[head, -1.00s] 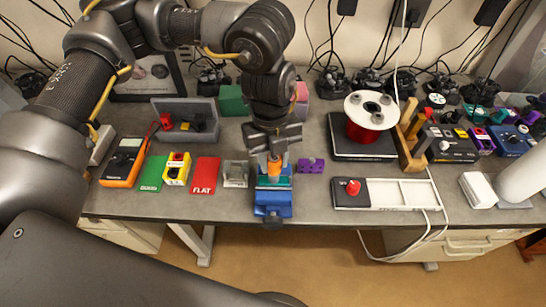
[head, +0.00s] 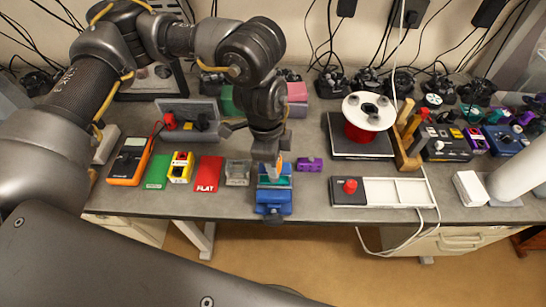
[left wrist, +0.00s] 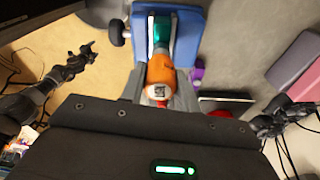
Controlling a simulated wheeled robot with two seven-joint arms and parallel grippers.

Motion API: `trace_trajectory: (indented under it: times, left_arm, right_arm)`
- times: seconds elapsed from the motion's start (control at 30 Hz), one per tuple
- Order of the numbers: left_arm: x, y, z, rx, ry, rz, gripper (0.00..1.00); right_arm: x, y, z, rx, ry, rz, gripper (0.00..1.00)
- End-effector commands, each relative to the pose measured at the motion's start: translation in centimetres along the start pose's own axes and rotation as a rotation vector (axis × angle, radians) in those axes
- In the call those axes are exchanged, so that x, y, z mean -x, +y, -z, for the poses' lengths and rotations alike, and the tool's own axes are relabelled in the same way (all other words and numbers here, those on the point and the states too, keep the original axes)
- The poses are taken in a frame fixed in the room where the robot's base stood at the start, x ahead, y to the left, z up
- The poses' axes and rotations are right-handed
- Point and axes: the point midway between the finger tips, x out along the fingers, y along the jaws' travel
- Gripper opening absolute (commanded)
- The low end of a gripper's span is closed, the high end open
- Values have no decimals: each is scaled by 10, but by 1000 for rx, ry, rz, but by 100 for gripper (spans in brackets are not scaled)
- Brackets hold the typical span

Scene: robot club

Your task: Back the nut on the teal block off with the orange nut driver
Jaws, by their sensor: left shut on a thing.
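My left gripper (head: 273,158) is shut on the orange nut driver and points down over the vise. In the left wrist view the orange nut driver (left wrist: 161,75) sits between the two fingers, with a red part at its near end. The teal block (head: 275,182) is in the blue vise (head: 273,200) at the table's front edge; teal also shows past the driver in the left wrist view (left wrist: 160,27). The driver's tip and the nut are hidden, so I cannot tell whether they touch. My right gripper is not in view.
A white tray with a red knob (head: 350,186) and a red wire spool (head: 362,132) stand further right.

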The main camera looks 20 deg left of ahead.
Motion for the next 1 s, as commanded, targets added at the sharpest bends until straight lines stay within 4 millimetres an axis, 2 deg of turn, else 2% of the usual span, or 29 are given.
trace_trajectory:
  times: [0.07, 0.1, 0.27, 0.53, 0.63, 1.0]
  left_arm:
    - [0, 0, 0, 0, 1, 2, 8]
    - [0, 0, 0, -1, 1, 2, 33]
    - [0, 0, 0, -1, 1, 1, 54]
    - [0, 0, 0, -6, 0, 0, 55]
    - [-2, 0, 0, -71, 0, -8, 55]
    - [-2, -1, 0, -682, -1, -83, 55]
  right_arm:
    - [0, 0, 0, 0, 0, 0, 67]
    - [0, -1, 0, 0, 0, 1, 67]
    - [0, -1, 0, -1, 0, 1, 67]
    - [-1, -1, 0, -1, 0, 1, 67]
    - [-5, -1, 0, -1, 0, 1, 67]
    - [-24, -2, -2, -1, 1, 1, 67]
